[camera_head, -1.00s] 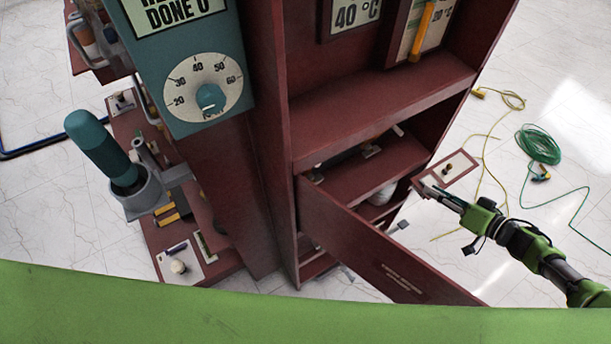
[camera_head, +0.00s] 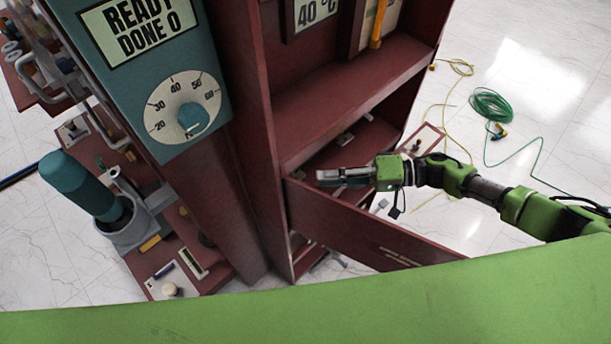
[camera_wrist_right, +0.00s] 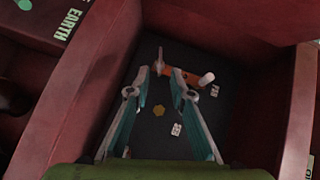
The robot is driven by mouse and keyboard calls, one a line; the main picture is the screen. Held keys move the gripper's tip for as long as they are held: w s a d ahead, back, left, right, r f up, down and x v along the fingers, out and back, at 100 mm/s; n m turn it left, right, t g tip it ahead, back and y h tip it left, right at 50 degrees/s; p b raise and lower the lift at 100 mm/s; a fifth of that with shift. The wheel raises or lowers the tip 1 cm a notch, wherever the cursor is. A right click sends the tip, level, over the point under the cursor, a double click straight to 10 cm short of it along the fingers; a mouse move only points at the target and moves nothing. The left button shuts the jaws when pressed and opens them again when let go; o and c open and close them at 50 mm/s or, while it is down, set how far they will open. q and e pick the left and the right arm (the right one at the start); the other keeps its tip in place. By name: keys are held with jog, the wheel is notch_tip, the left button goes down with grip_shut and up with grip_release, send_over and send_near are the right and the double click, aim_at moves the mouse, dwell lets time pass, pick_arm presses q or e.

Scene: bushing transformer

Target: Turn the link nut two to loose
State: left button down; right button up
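My right gripper (camera_head: 322,178) reaches in from the right over the open red door, in front of the cabinet's lower opening. In the right wrist view its two fingers (camera_wrist_right: 160,78) stand apart with nothing held between them. Beyond them is a dark panel (camera_wrist_right: 235,110) in a red-walled compartment. On it I see an orange bar (camera_wrist_right: 186,77), a pale peg (camera_wrist_right: 206,78) at its right end, and a small yellow hexagonal piece (camera_wrist_right: 158,110). I cannot tell which piece is link nut two. My left gripper is out of view.
The red door (camera_head: 350,222) is swung open below my right arm. A teal box with a dial (camera_head: 192,118) reads "READY DONE 0". A white "EARTH" label (camera_wrist_right: 69,24) is at the upper left. Cables (camera_head: 492,104) lie on the floor at right.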

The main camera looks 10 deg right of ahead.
jog(key=x, duration=0.5)
jog(key=shift+w+a+f, duration=0.1)
jog(key=shift+a, duration=0.3)
grip_shut()
